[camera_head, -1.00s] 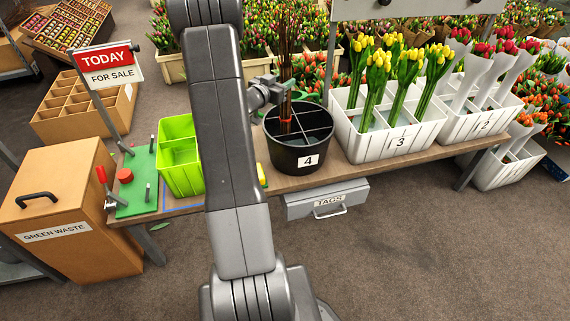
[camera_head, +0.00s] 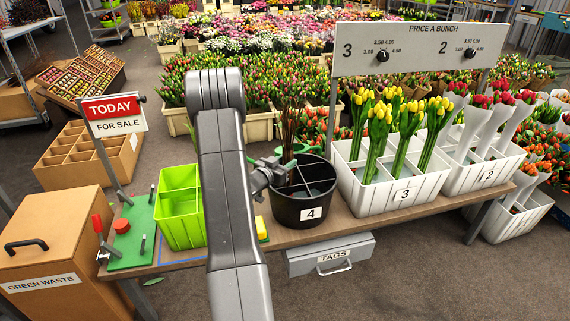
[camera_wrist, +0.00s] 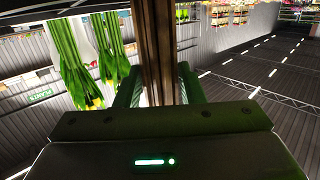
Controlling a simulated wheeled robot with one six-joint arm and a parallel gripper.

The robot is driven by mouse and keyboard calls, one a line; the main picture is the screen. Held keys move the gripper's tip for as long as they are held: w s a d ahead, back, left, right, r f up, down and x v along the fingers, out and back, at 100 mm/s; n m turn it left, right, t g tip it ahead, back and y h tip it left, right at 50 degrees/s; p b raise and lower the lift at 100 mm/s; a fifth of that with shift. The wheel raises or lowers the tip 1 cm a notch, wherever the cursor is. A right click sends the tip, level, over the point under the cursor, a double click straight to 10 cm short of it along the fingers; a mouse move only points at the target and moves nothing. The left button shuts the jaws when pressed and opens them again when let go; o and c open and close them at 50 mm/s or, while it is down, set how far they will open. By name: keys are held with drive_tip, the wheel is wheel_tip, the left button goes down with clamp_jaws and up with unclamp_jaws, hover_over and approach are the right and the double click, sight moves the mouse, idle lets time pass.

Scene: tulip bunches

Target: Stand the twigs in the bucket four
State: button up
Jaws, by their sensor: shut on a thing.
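The twigs (camera_head: 289,130) are a thin upright bundle of dark brown stems at the back left of bucket four. They also show as a brown upright bundle in the wrist view (camera_wrist: 158,50). My gripper (camera_head: 287,164) is shut on them, its green fingers on either side in the wrist view. Bucket four (camera_head: 311,213) is black, round, divided inside and labelled 4. My gripper is at its left rear rim, slightly above it. The lower ends of the twigs are hidden behind the gripper and inside the bucket, so I cannot tell whether they touch the bottom.
A white crate labelled 3 (camera_head: 402,196) with yellow tulips stands close to the right of the bucket. A lime green divided bin (camera_head: 181,232) stands to the left. A price board (camera_head: 418,48) rises behind. A grey tags drawer (camera_head: 330,257) hangs below the table.

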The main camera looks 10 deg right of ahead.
drive_tip(key=shift+f, duration=0.1)
drive_tip(key=o, duration=1.2)
drive_tip(key=shift+r, duration=0.3)
drive_tip(key=p+v, duration=0.1)
drive_tip(key=v, duration=1.1)
drive_tip(key=shift+f, duration=0.2)
drive_tip(key=shift+w, duration=0.1)
